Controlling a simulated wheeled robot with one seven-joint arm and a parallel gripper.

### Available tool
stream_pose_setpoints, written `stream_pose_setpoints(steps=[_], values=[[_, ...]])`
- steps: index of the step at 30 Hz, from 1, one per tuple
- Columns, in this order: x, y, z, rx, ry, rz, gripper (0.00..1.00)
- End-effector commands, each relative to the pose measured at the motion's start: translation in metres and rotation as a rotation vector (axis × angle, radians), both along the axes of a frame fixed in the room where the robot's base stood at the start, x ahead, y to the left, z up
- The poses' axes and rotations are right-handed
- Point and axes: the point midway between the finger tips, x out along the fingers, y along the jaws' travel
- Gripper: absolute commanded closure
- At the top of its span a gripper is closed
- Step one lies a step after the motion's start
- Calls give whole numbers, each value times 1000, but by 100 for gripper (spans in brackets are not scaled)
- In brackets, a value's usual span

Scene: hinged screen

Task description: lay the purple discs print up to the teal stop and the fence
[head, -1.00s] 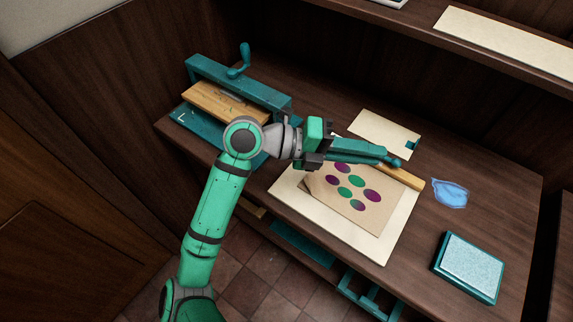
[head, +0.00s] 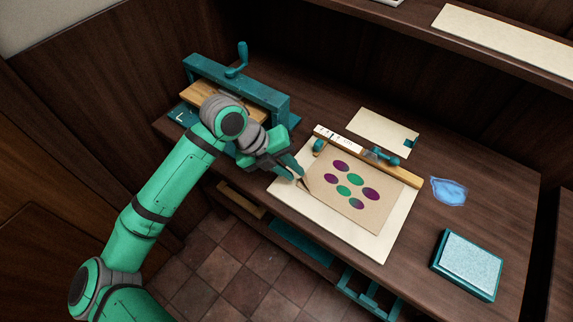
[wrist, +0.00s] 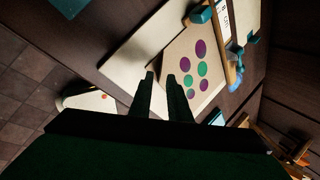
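The print (head: 335,193) is a tan sheet with purple and green discs, face up on a cream board (head: 384,246); it also shows in the wrist view (wrist: 186,73). Its near-left corner looks slightly raised. A wooden fence (head: 402,174) runs along the board's back edge. A teal stop (head: 319,146) sits at the fence's left end, and another teal fitting (head: 383,156) sits farther right.
A teal press (head: 250,88) with a crank stands at the back left. A cream card (head: 375,128) with a teal notch lies behind the fence. A blue translucent blob (head: 449,192) and a teal-framed pad (head: 468,264) are to the right. Bare table lies between them.

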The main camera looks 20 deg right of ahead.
Motion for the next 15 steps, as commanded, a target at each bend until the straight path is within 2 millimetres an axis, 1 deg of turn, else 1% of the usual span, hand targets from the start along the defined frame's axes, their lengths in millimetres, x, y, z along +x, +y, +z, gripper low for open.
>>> stream_pose_setpoints(steps=[3, 9, 15], values=[[-2, -9, -14, -2, 3, -2, 84], [-3, -19, -31, -2, 2, -1, 84], [-4, -25, -40, -1, 0, -1, 84]])
